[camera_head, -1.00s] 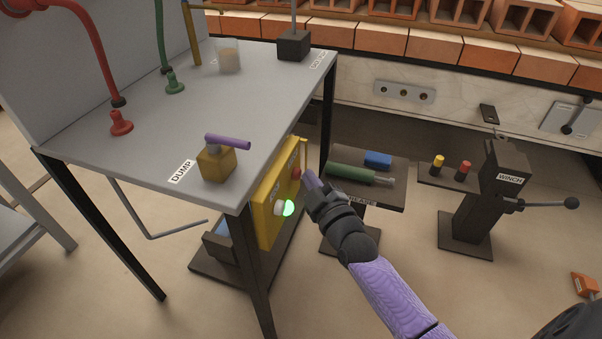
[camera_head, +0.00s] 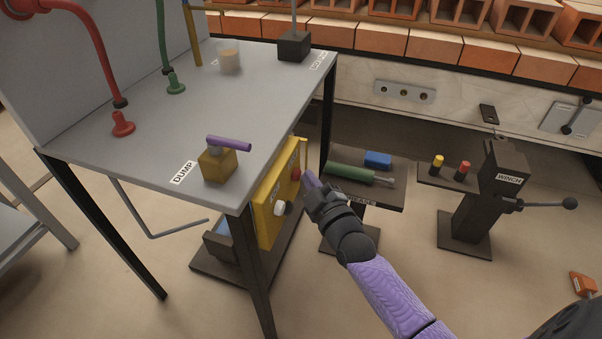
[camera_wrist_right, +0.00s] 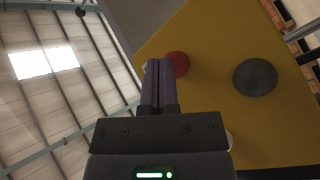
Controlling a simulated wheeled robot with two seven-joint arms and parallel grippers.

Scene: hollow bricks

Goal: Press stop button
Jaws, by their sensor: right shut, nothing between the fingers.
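A white part (camera_head: 279,208) is lower on the box. My right gripper (camera_head: 310,180) is shut and empty, its purple fingers (camera_wrist_right: 156,85) pointing at the box beside the red button. The fingers partly overlap the button's edge in the wrist view; I cannot tell whether they touch it. My left gripper is not in view.
The grey table (camera_head: 120,165) carries a yellow DUMP valve (camera_head: 217,165) with a purple handle just above the box. A stand (camera_head: 395,196) with a green cylinder is behind my right gripper. The WINCH post (camera_head: 485,205) stands to the right. Open floor lies between.

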